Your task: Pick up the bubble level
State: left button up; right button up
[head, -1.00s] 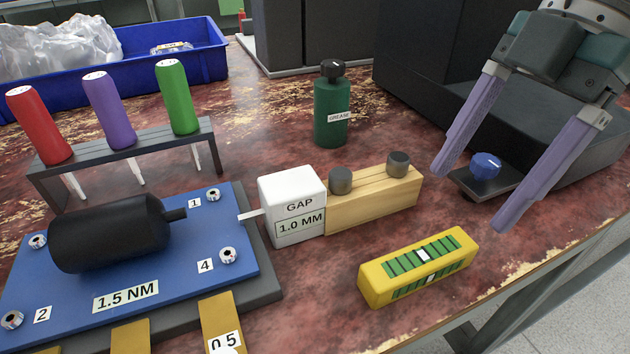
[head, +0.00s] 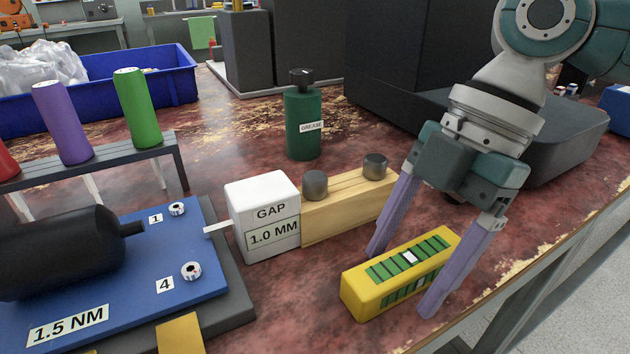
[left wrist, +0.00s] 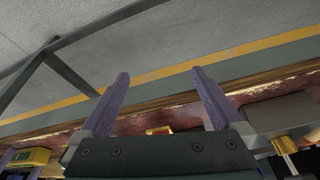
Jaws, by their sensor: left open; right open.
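The bubble level (head: 400,272) is a yellow block with green striped windows, lying on the red-brown worktop near its front edge. My right gripper (head: 402,280) is open, with purple fingers pointing down. In the head view one finger shows behind the level and the other in front of its right end, so the fingers straddle it. I cannot tell whether they touch it. My left gripper (left wrist: 162,88) is open and empty in the left wrist view. A yellow block at the left edge of that view may be the level; I cannot tell.
A white gap block (head: 262,215) and a wooden block with dark knobs (head: 345,208) stand behind the level. A green grease bottle (head: 303,125) is farther back. A blue plate (head: 150,270) with a black cylinder is at left. The worktop edge is close at right.

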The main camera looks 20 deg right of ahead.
jog(key=shift+c, duration=0.2)
grip_shut()
dwell(0.4)
